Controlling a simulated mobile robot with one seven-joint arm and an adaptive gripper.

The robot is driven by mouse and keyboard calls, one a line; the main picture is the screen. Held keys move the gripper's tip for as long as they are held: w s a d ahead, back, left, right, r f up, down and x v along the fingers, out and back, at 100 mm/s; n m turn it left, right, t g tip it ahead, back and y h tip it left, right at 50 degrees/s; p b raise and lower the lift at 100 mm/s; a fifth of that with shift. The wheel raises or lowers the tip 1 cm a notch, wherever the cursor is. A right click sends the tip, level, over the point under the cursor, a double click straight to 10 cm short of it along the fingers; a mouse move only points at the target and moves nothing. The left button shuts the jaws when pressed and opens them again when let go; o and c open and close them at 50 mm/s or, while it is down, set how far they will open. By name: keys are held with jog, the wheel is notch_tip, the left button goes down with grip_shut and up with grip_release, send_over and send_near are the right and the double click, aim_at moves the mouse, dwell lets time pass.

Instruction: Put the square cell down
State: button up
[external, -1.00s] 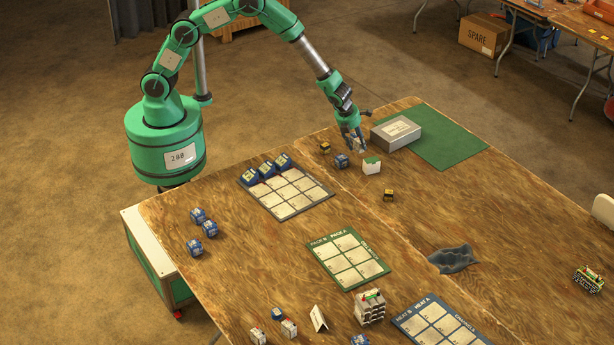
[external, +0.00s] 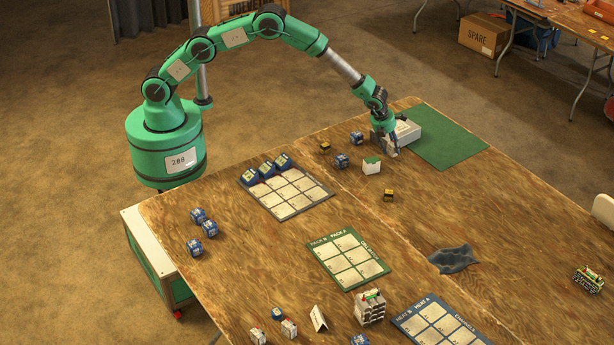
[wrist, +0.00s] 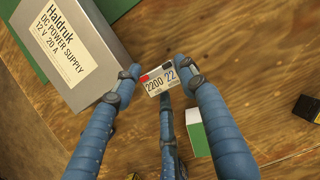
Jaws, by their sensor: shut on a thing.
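The square cell (wrist: 160,82) is a small white-labelled block printed "2200 22", with red and dark marks on its top edge. In the wrist view it sits between the tips of my gripper's blue fingers (wrist: 158,88), which are shut on it. In the external view my gripper (external: 388,150) points down just in front of the grey power supply (external: 408,131). The cell is mostly hidden by the fingers there. I cannot tell whether it touches the wooden table.
The power supply (wrist: 75,42) is close on the left in the wrist view. A green-and-white box (external: 372,166) stands near my gripper. Blue cubes (external: 341,161) (external: 356,138) and a black-and-yellow block (external: 389,195) are nearby. A green mat (external: 445,138) lies to the right.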

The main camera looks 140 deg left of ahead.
aim_at(391, 152)
jog(key=shift+w+a, duration=0.2)
jog(key=shift+a, duration=0.05)
jog(key=shift+f+b, duration=0.6)
jog(key=shift+f, duration=1.15)
jog(key=o, duration=1.2)
jog(key=shift+f, duration=0.1)
jog(key=shift+o, duration=0.2)
jog(key=p+v, duration=0.3)
jog(key=v, duration=0.9)
